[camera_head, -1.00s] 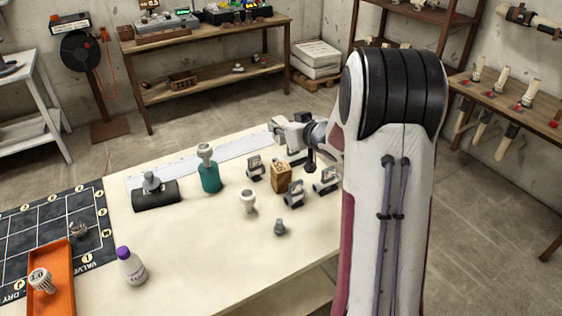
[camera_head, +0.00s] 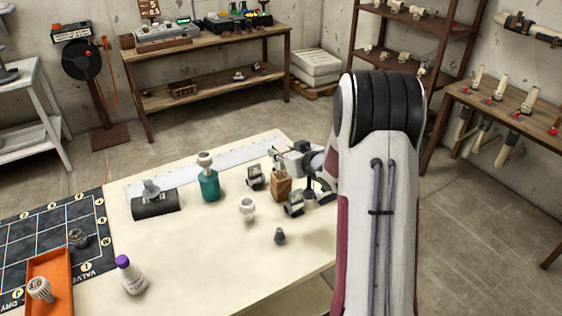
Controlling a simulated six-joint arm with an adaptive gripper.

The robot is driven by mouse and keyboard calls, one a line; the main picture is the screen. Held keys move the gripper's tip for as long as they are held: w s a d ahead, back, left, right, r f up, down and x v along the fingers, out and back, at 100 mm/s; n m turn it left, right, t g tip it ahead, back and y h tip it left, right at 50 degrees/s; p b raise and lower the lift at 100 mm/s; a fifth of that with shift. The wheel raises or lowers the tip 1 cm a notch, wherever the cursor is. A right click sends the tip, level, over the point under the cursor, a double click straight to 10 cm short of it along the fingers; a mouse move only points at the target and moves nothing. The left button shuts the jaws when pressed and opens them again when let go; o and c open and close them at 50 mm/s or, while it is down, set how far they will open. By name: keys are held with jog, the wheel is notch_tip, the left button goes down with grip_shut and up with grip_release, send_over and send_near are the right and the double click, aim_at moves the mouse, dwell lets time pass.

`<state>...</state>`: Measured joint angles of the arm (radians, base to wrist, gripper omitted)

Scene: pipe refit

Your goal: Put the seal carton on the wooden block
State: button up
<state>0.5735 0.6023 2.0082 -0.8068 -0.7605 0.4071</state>
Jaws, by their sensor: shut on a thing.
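The wooden block (camera_head: 281,187) stands upright on the cream table among small dark stands. My gripper (camera_head: 281,158) is just above and behind the block, partly hidden by my arm. It is shut on a small, pale thing, which I take to be the seal carton; it blends with the gripper, so its outline is unclear. I cannot tell whether it touches the top of the block.
Dark stands (camera_head: 255,178) (camera_head: 293,204) crowd the block. A teal bottle (camera_head: 209,186), a white ribbed fitting (camera_head: 247,208) and a small grey part (camera_head: 280,236) stand nearby. A purple-capped bottle (camera_head: 132,276) and an orange tray (camera_head: 62,272) are front left. The table's front middle is clear.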

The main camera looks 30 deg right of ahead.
jog(key=shift+f, duration=1.75)
jog(key=shift+f, duration=0.2)
jog(key=o, duration=1.1)
jog(key=shift+r, duration=0.2)
jog(key=v, duration=1.2)
jog(key=shift+r, duration=0.1)
